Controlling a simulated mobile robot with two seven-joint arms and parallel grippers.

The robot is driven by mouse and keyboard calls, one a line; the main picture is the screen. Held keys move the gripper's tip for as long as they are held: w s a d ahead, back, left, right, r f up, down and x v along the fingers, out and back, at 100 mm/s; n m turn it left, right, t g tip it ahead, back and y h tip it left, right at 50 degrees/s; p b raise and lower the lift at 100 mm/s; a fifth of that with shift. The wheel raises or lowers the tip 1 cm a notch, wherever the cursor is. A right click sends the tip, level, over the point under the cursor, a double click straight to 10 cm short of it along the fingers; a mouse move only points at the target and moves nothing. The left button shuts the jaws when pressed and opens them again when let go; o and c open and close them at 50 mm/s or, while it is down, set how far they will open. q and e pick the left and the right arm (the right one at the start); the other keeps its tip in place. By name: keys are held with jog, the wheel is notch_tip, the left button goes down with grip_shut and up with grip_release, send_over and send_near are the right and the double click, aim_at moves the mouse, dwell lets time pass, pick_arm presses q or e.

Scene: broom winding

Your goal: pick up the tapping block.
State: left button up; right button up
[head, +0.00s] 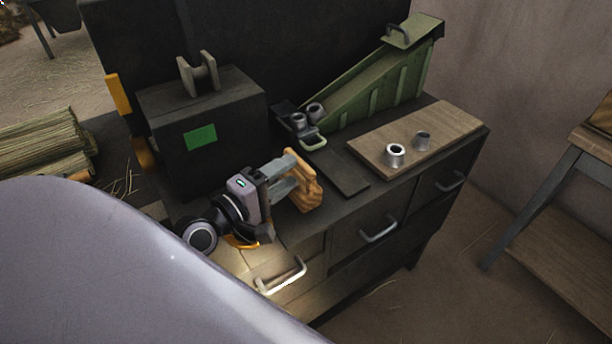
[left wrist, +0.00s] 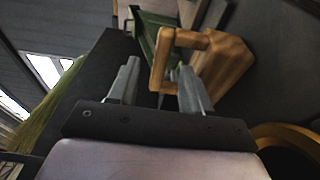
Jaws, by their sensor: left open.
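The tapping block (head: 308,188), a wooden block with a loop handle, stands on the dark cabinet top near its front edge. In the left wrist view the block (left wrist: 222,65) lies ahead and to the right, its handle reaching across in front of the fingers. My left gripper (head: 288,177) is open right at the handle; it also shows in the left wrist view (left wrist: 158,80). One bar of the handle appears between the two fingers, with the right finger close to the loop. Whether they touch I cannot tell. My right gripper is not in view.
A dark box (head: 205,130) with a green label stands behind my left gripper. A green sloped chute (head: 375,88) is at the back. A wooden board (head: 440,128) bears two metal rings. The cabinet's front has drawers with handles (head: 380,231).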

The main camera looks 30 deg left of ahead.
pick_arm(q)
jog(key=shift+w+d+p, duration=0.2)
jog(key=shift+w, duration=1.4)
jog(key=shift+w+d+p, duration=0.2)
jog(key=shift+w, duration=1.35)
grip_shut()
